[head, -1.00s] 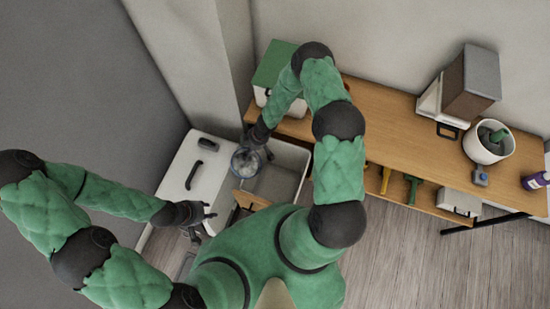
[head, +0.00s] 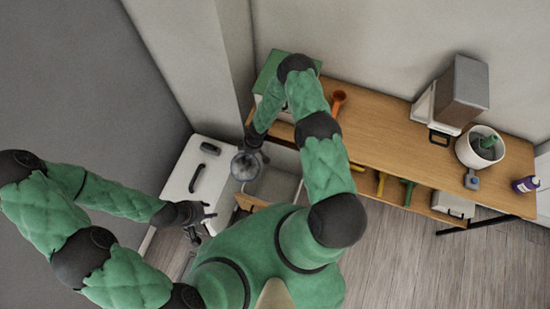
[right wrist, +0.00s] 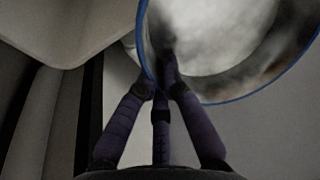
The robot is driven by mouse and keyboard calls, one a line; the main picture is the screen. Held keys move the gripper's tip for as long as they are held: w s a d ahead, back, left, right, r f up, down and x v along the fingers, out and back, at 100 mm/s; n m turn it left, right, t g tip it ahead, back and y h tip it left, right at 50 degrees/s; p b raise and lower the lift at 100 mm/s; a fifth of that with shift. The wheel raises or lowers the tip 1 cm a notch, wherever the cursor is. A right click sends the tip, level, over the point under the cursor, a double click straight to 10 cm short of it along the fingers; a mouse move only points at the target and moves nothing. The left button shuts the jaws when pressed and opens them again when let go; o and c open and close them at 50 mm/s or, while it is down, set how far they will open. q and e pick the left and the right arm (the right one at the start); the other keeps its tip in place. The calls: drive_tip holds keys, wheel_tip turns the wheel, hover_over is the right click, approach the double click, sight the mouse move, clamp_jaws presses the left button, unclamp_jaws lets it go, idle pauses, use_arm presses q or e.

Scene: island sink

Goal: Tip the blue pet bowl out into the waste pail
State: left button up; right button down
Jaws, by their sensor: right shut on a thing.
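My right gripper (head: 256,150) is shut on the blue pet bowl (head: 243,168) at its edge. In the right wrist view the bowl (right wrist: 225,99) shows its blue rim and a pale, mottled inside, with the dark fingers at the rim. The bowl looks tilted; whether anything is in it I cannot tell. It is over the left side of a white open-topped bin (head: 292,188), which may be the waste pail; my arm and body partly hide the bin. My left gripper (head: 207,221) is open and empty, lower left of the bowl.
A wooden bench (head: 385,125) runs along the wall, bearing an orange scoop (head: 338,100), a brown-and-grey dispenser (head: 460,90) and a white pot (head: 478,148). Grey floor (head: 400,240) is clear at right.

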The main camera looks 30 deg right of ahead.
drive_tip(key=shift+w+a+f, duration=0.1)
drive_tip(key=shift+a+f, duration=0.05)
drive_tip(key=shift+a, duration=0.15)
drive_tip(key=shift+a+g, duration=0.1)
drive_tip(key=shift+g, duration=0.2)
drive_tip(key=shift+w+a+f+g+h+b, duration=0.5)
drive_tip(key=shift+h+b, duration=0.2)
drive_tip(key=shift+b, duration=0.55)
drive_tip(key=shift+a+h+b, duration=0.1)
drive_tip(key=shift+h+b, duration=0.2)
drive_tip(key=shift+b, duration=0.1)
drive_tip(key=s+d+r+m+b, duration=0.1)
drive_tip(key=r+m, duration=0.3)
drive_tip(key=r, duration=1)
drive_tip(key=s+d+r+m+b, duration=0.2)
drive_tip(key=d+r+m+b, duration=0.1)
drive_tip(key=r, duration=1.1)
drive_tip(key=shift+s+d+m+t+b, duration=0.3)
drive_tip(key=shift+m+b, duration=0.25)
drive_tip(key=shift+m, duration=0.45)
